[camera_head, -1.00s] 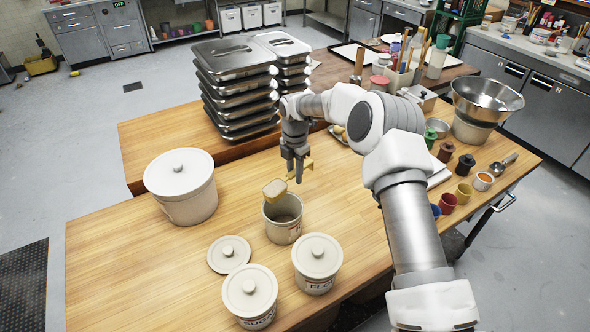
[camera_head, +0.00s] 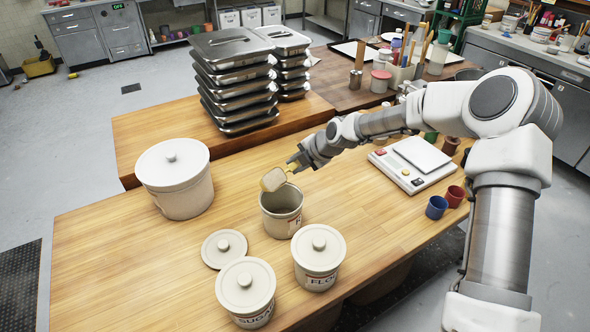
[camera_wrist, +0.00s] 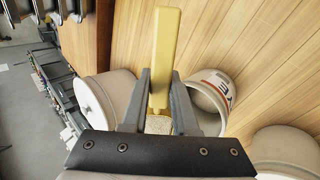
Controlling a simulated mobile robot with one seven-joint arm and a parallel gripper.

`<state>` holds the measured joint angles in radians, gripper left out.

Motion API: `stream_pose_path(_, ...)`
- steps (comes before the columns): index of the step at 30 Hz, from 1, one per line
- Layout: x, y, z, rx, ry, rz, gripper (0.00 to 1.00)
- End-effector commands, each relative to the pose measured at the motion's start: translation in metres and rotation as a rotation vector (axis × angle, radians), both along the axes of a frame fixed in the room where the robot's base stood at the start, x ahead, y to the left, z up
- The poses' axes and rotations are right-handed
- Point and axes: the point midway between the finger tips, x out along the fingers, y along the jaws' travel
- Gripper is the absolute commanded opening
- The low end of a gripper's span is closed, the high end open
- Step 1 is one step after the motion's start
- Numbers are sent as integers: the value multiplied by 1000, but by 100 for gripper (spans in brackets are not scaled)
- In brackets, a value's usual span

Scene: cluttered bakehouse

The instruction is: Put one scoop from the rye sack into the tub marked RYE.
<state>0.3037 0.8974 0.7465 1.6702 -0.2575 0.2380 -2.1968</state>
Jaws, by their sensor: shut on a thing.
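My gripper (camera_head: 298,164) is shut on the yellow handle of the scoop (camera_head: 273,180). In the wrist view the handle (camera_wrist: 165,50) stands between the fingers, with a speckled beige patch below it; whether that is flour in the scoop I cannot tell. The scoop's bowl is tilted above the back-left rim of an open, pale tub (camera_head: 281,222). The tub's inside is mostly hidden. A loose lid (camera_head: 224,249) lies on the table beside it. The rye sack is not in view.
Lidded tubs marked SUGAR (camera_head: 246,292) and FLOUR (camera_head: 319,258) stand in front. A large lidded tub (camera_head: 174,180) stands left. Stacked steel trays (camera_head: 235,80) stand behind. A scale (camera_head: 414,165) and small cups (camera_head: 437,207) are to the right. The table's left front is clear.

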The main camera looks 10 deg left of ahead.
Motion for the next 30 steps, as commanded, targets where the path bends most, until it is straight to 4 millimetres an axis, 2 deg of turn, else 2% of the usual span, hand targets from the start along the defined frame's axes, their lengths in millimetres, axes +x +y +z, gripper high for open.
stream_pose_path(6, -1, -3, -7, 104, -73, -2, 0)
stream_pose_path(30, -4, -6, -10, 344, -250, -2, 0)
